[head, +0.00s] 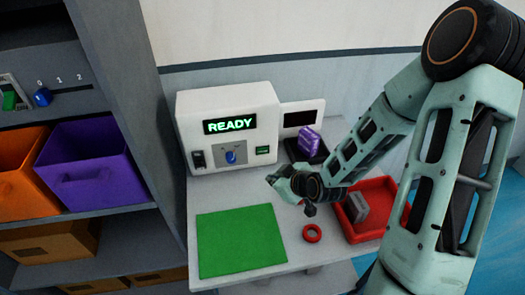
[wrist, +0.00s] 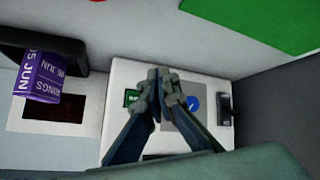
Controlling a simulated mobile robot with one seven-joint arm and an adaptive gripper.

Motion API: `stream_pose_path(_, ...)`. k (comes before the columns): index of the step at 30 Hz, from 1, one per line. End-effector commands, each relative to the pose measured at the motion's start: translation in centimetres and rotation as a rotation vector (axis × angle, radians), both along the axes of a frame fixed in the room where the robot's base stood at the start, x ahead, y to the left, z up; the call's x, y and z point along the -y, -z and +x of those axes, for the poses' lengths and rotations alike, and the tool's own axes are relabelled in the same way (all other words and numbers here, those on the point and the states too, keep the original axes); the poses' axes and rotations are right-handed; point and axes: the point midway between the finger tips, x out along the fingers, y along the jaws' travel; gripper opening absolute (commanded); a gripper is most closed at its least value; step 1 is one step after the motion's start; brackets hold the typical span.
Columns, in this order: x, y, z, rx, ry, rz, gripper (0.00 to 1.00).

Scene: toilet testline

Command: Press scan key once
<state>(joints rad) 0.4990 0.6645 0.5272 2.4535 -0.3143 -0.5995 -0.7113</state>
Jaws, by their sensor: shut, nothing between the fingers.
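A white machine (head: 228,105) on the worktop shows a lit green READY display (head: 230,125). Its front has a blue knob (head: 231,157), a black switch (head: 198,158) and a small green key or label (head: 262,150). I cannot read a scan mark on any of them. My gripper (head: 272,180) is shut and empty, in front of the machine and below the green piece. In the wrist view the closed fingertips (wrist: 163,76) lie between the green piece (wrist: 131,98) and the blue knob (wrist: 194,103). I cannot tell whether they touch the front.
A purple box (head: 309,140) sits on a black stand (head: 304,152) right of the machine. A red tray (head: 378,186) holds a grey block. A red ring (head: 312,233) and a green mat (head: 241,244) lie on the worktop. A shelf with bins (head: 90,180) stands left.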

Motion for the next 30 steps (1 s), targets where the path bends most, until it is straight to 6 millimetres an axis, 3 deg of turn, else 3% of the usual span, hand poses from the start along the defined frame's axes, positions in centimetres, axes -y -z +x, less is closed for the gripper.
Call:
stream_pose_path(7, -0.2, -0.1, 0.9, 0.0, 0.001, -0.001, 0.0)
stream_pose_path(21, -1.4, 0.1, 7.0, 0.003, -0.001, -0.002, 0.0)
stream_pose_path(30, -1.7, 0.1, 8.6, 0.0, 0.0, -0.002, 0.0)
